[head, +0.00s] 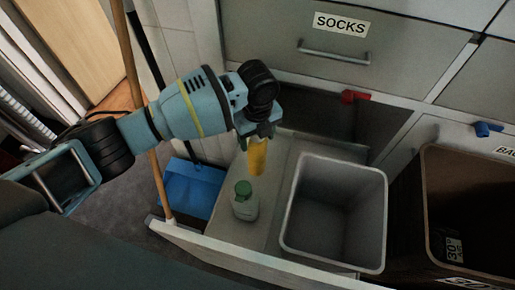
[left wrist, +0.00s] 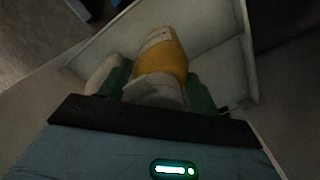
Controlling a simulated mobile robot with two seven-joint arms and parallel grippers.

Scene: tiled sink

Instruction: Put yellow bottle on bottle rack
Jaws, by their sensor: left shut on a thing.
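My left gripper (head: 257,135) reaches in from the left in the head view and is shut on the yellow bottle (head: 257,160). The bottle points downward below the fingers, over the left part of an open pull-out drawer (head: 225,222). In the left wrist view the yellow bottle (left wrist: 160,60) lies between the green fingers. I take the drawer's left section, where a pale bottle with a green cap (head: 245,205) stands upright, to be the bottle rack. I cannot tell whether the yellow bottle touches its surface. My right gripper is not in view.
A grey open bin (head: 333,215) fills the drawer's right side. A darker bin (head: 475,220) stands further right. A blue dustpan (head: 190,188) and a wooden broom handle (head: 150,160) are left of the drawer. A closed drawer labelled SOCKS (head: 345,55) is behind.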

